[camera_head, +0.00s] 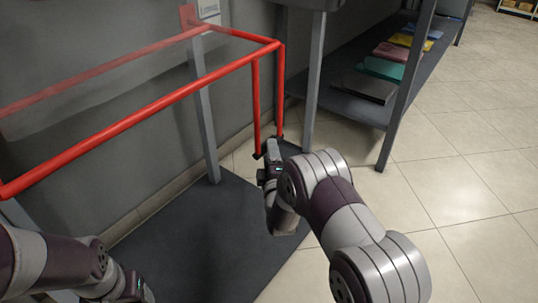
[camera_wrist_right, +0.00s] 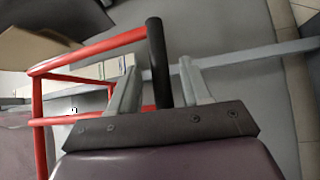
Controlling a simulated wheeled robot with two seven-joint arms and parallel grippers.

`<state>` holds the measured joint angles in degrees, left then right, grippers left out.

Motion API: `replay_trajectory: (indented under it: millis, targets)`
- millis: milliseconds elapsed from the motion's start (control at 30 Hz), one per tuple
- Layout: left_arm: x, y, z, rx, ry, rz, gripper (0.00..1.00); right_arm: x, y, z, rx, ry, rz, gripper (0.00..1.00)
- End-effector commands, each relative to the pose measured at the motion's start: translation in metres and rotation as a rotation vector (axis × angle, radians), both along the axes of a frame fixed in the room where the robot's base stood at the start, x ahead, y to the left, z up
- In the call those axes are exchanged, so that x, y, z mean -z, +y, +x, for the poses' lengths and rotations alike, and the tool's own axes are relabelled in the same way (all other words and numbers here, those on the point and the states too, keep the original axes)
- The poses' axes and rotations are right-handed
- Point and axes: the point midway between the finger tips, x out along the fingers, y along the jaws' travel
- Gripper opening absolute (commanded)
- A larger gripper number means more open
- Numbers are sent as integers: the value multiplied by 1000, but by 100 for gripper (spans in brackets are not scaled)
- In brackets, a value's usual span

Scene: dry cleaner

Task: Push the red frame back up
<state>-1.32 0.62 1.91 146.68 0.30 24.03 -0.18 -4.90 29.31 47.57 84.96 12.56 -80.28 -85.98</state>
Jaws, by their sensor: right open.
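The red frame (camera_head: 140,113), made of tubes, runs along the wall at the left in the head view. At its right end, two tubes hang down, with dark ends low down. My right gripper (camera_head: 266,154) is at the lower end of the nearer hanging tube. In the right wrist view, a black grip (camera_wrist_right: 156,55) on the end of a red tube (camera_wrist_right: 92,49) lies between the two open fingers of my right gripper (camera_wrist_right: 158,75). I cannot tell whether they touch it. My left gripper (camera_head: 135,291) is low at the left edge, partly hidden, its fingers unclear.
A dark flat platform (camera_head: 185,240) lies on the floor below the frame. A grey post (camera_head: 205,110) stands by the wall. A shelf (camera_head: 345,105) with folded coloured cloths stands behind. The tiled floor (camera_head: 460,190) at the right is clear.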

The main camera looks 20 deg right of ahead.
Motion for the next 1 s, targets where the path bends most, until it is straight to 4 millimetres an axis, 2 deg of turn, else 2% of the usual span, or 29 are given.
replay_trajectory:
  millis: [33, 200, 467, 500, 633, 667, 867, 1000]
  targets:
    - [11, 0, 0, 0, 0, 0, 68, 3, -2, 9, 0, -4, 1, 48]
    - [18, 0, 0, 0, 0, 0, 68, -2, -4, 28, 0, 0, 0, 48]
    - [17, 0, 0, 0, -1, 0, 68, -5, -4, 31, 0, 2, 0, 48]
    - [17, 0, 0, 0, -1, 0, 68, -5, -4, 31, 0, 2, 0, 45]
    - [17, 0, 0, 0, -1, 0, 68, -5, -4, 30, 0, 2, 1, 2]
    - [17, 0, 0, 0, -1, 0, 68, -5, -4, 30, 0, 2, 1, 0]
    - [16, 0, 0, 0, 0, 0, 68, -7, -4, 32, 0, 1, 1, 0]
    - [7, 0, 0, 0, 0, 0, 68, -24, -4, 44, 0, -2, 2, 0]
